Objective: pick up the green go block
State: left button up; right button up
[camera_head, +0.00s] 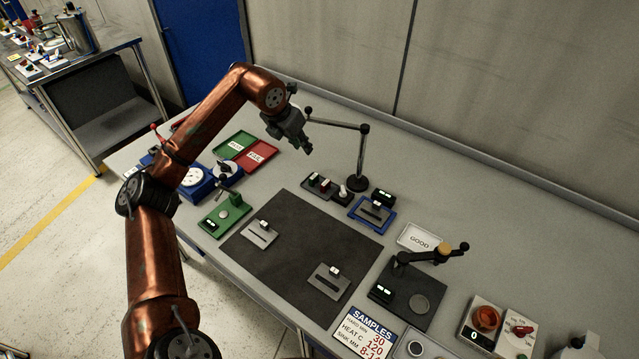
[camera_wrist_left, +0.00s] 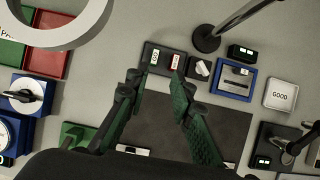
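The green go block (camera_head: 314,178) stands in a small dark holder (camera_head: 331,188) near the back of the table, beside a red block (camera_head: 325,183). In the left wrist view the green go block (camera_wrist_left: 154,58) shows a pale label on top, with the red block (camera_wrist_left: 175,62) to its right. My left gripper (camera_head: 306,148) is above the table, behind and above the holder in the head view. In the left wrist view its two fingers (camera_wrist_left: 157,82) are apart with nothing between them, pointing toward the blocks. My right gripper is not in view.
A stand with a tall post (camera_head: 362,160) and side arm rises just behind the holder. A blue-framed fixture (camera_head: 372,214) and a white GOOD tray (camera_head: 420,238) lie to the right. Green and red trays (camera_head: 258,153) lie to the left. A dark mat (camera_head: 290,240) fills the front.

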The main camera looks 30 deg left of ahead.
pick_arm(q)
jog(key=b, duration=0.6)
send_near(312, 178)
jog(key=x, duration=0.3)
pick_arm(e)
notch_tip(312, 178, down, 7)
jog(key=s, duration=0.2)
pick_arm(q)
jog(key=shift+w+d+f+g+b, duration=0.1)
jog(key=shift+w+f+g+b, duration=0.15)
jog(key=shift+f, duration=0.35)
jog(key=shift+w+f+g+b, duration=0.15)
jog(key=shift+w+f+b, duration=0.1)
jog(key=shift+f, duration=0.35)
jog(key=b+x, duration=0.1)
jog(key=x, duration=0.3)
jog(key=shift+w, duration=0.1)
jog(key=shift+w+f+b, duration=0.15)
jog(key=shift+f+b, duration=0.1)
jog(key=shift+b, duration=0.05)
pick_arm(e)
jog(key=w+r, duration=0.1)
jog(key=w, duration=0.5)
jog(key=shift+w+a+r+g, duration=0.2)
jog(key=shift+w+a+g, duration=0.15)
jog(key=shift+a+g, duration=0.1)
pick_arm(q)
jog(key=shift+c, duration=0.4)
grip_shut()
